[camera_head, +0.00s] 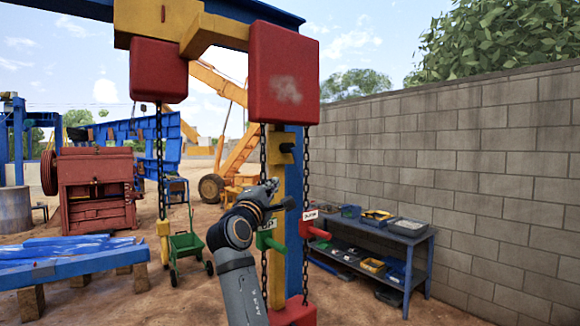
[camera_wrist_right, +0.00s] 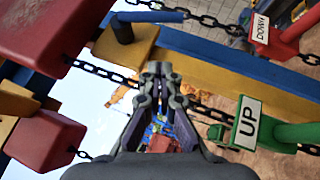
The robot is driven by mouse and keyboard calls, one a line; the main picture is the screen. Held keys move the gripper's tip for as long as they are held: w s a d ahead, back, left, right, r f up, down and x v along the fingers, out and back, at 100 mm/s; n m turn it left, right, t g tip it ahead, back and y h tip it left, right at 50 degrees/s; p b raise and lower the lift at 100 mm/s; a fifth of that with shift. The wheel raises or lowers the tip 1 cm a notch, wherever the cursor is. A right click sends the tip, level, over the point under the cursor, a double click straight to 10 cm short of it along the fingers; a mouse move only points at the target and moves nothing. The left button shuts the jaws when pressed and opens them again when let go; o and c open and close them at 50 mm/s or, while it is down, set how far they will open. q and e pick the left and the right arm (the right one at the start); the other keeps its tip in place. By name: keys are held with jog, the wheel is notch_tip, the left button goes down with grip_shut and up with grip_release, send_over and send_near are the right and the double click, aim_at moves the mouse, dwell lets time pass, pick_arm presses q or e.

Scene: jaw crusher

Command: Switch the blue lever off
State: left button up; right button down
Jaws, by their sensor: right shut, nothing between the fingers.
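The blue lever (camera_wrist_right: 155,17) sticks out from a yellow block (camera_wrist_right: 128,55) in the upper part of the right wrist view, which is turned sideways. In the head view the lever (camera_head: 287,148) looks small and dark, high on the yellow and blue post. My right gripper (camera_head: 273,187) is in front of the post, below the lever and apart from it. In the right wrist view its fingers (camera_wrist_right: 160,70) are together and hold nothing. My left gripper is in neither view.
A green lever with an UP sign (camera_wrist_right: 249,120) and a red lever with a DOWN sign (camera_wrist_right: 262,30) are beside the post. Chains (camera_head: 306,160) hang from the red blocks (camera_head: 284,75). A blue workbench (camera_head: 372,235) stands right, by the wall (camera_head: 470,165).

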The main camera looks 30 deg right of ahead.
jog(key=w+d+r+p, duration=0.2)
jog(key=d+p, duration=0.2)
jog(key=d, duration=0.3)
jog(key=shift+r, duration=0.2)
jog(key=shift+w+a, duration=0.1)
